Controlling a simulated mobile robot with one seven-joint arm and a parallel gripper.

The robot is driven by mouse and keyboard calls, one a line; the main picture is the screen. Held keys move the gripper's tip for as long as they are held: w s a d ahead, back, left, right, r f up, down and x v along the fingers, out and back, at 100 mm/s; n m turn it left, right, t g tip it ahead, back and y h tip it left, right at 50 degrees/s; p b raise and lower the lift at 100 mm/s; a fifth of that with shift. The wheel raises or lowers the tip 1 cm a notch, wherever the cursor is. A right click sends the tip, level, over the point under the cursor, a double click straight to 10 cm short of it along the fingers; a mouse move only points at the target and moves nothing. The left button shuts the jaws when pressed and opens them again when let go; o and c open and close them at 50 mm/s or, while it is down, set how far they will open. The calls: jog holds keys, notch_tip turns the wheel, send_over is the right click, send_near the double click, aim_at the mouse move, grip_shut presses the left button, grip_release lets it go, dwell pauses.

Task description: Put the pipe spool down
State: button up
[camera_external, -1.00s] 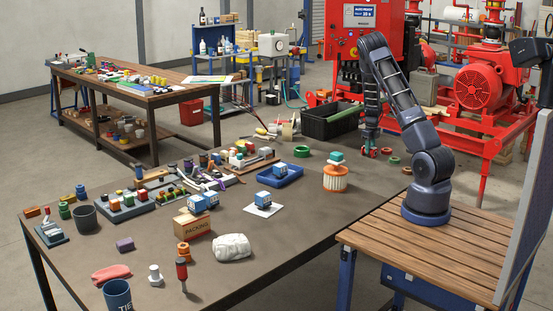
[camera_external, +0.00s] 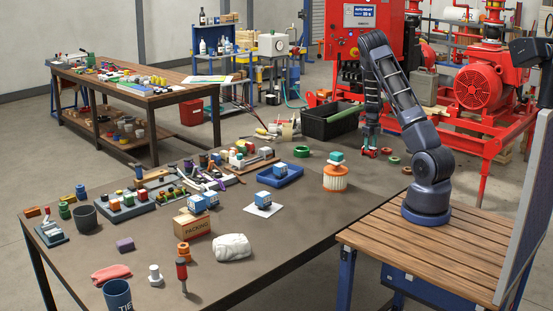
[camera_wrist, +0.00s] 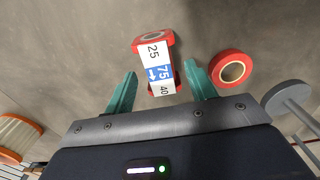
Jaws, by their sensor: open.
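The pipe spool (camera_wrist: 158,62) is a short piece with red ends and a white and blue label reading 25, 75 and 40. In the wrist view it lies on the grey bench top between the fingertips. My gripper (camera_wrist: 160,72) has teal fingers spread apart, with a visible gap on each side of the spool. In the external view my gripper (camera_external: 370,141) is low over the far right of the bench, with the red spool (camera_external: 369,152) at its fingertips. The spool's underside is hidden.
A red ring (camera_wrist: 232,68) lies close to the right finger, with a grey round-headed part (camera_wrist: 288,97) beyond it. A green ring (camera_external: 302,151), an orange filter (camera_external: 336,180) and a black crate (camera_external: 328,124) are to the left in the external view.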

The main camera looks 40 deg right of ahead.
aim_at(370, 147)
notch_tip(370, 147, up, 10)
jog(key=s+a+r+n+t+y, duration=0.1)
jog(key=s+a+r+n, duration=0.3)
jog(key=a+r+n, duration=0.75)
jog(key=s+a+r+n+t+y, duration=0.1)
jog(key=s+a+r+n, duration=0.6)
jog(key=a, duration=0.7)
jog(key=s+a+r+n+t+h, duration=0.1)
jog(key=s+a+r+n, duration=0.2)
jog(key=s+a+n, duration=0.5)
jog(key=s+a+r+n+t+h, duration=0.1)
jog(key=s+a+r+n, duration=0.1)
jog(key=s+a+n, duration=0.6)
jog(key=s+n, duration=0.1)
jog(key=s, duration=0.3)
jog(key=shift+r+t, duration=0.3)
jog(key=shift+r, duration=0.1)
